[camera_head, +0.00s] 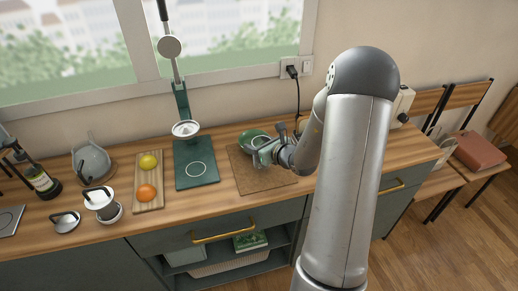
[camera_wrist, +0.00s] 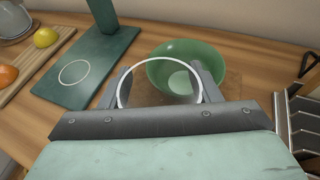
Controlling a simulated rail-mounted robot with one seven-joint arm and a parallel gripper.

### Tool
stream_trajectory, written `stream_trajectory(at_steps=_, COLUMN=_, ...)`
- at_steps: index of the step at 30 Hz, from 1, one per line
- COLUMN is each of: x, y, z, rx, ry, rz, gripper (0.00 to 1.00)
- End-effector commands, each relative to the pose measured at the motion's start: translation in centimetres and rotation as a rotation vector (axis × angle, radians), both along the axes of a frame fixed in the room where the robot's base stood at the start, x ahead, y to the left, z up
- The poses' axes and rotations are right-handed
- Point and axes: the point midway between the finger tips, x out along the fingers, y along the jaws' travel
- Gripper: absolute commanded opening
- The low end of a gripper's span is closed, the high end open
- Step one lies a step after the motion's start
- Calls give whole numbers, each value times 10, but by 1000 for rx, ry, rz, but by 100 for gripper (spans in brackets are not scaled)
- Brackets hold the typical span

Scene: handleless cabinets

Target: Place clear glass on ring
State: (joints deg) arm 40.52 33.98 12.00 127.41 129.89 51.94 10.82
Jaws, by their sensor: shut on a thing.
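The clear glass (camera_wrist: 150,90) is between my gripper's fingers (camera_wrist: 162,76) in the wrist view, with its round rim toward the camera. My gripper is shut on it. In the head view my gripper (camera_head: 264,154) is over the brown mat, and the glass is hard to make out there. The ring (camera_head: 199,169) is a thin white circle on the dark green board (camera_head: 190,182), left of my gripper. The ring also shows at the left in the wrist view (camera_wrist: 74,72), clear of the glass.
A green bowl (camera_wrist: 187,50) stands on the brown mat (camera_head: 262,182), just beyond the glass. An upright stand (camera_head: 182,98) rises at the board's back. A wooden tray (camera_head: 148,190) with a lemon and an orange lies left of the board. A dark rack (camera_wrist: 296,125) is at right.

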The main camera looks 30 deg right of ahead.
Motion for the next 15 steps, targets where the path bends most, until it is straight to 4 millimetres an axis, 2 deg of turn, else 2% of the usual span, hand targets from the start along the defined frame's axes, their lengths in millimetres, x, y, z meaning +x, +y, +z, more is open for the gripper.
stream_trajectory(at_steps=2, x=0, y=0, z=16, rx=-5, ry=-6, rz=1, gripper=24)
stream_trajectory(at_steps=5, x=-14, y=4, z=32, rx=-5, ry=-5, rz=0, gripper=24)
stream_trajectory(at_steps=10, x=-48, y=13, z=74, rx=-8, ry=-7, rz=-1, gripper=24)
stream_trajectory(at_steps=15, x=-95, y=26, z=94, rx=-6, ry=-4, rz=-3, gripper=24)
